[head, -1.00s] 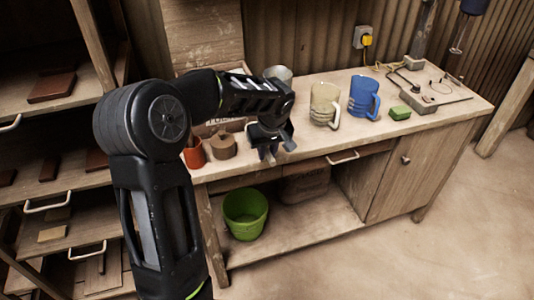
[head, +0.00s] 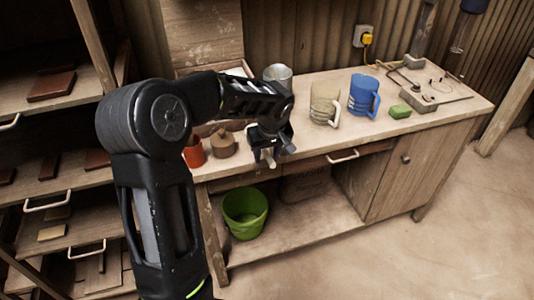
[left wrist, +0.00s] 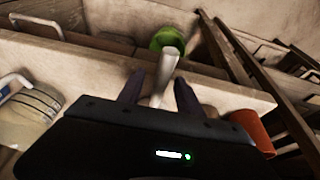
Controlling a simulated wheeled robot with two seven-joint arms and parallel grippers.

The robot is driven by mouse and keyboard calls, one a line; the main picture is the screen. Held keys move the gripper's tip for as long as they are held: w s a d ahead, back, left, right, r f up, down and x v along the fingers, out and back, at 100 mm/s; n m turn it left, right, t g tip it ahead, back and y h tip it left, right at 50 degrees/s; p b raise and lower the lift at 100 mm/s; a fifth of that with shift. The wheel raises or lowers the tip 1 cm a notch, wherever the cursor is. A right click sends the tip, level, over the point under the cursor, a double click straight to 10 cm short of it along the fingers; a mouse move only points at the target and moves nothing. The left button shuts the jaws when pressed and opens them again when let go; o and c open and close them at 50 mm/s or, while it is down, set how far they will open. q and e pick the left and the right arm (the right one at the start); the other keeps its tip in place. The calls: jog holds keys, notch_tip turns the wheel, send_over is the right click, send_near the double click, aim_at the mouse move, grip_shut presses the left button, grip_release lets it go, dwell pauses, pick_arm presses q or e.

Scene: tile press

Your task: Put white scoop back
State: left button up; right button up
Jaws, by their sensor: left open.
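The white scoop (left wrist: 166,72) shows in the left wrist view as a pale, long piece lying between the two dark fingers. A small pale part of it (head: 268,158) shows in the head view below my left gripper, at the bench's front edge. My left gripper (head: 271,153) is open, with its fingers on either side of the scoop; it also shows in the left wrist view (left wrist: 160,84). I cannot tell whether the fingers touch the scoop. The rest of the scoop is hidden by the gripper. My right gripper is not in view.
The workbench (head: 300,146) holds an orange cup (head: 194,153), a brown lidded pot (head: 223,144), a clear container (head: 278,76), a beige mug (head: 324,103), a blue mug (head: 363,96) and a green block (head: 400,112). A green bucket (head: 245,213) stands on the lower shelf.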

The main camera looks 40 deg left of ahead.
pick_arm(q)
jog(key=v, duration=1.2)
jog(key=shift+b, duration=0.3)
jog(key=shift+r, duration=0.15)
jog(key=w+d+f+m+t+h, duration=0.35)
jog(key=w+d+f+m, duration=0.3)
jog(key=d+f, duration=0.45)
jog(key=s+d+f+m+h, duration=0.2)
jog(key=s+d+f+h, duration=0.15)
jog(key=d+f, duration=0.9)
jog(key=s+d+f+g, duration=0.2)
jog(key=s+d+f, duration=0.2)
jog(key=s+f, duration=0.4)
jog(key=s+d+f+g, duration=0.3)
jog(key=s+f, duration=0.6)
jog(key=s, duration=0.8)
jog(key=shift+d+f+m, duration=0.25)
jog(key=shift+d+m, duration=0.2)
jog(key=shift+d, duration=0.05)
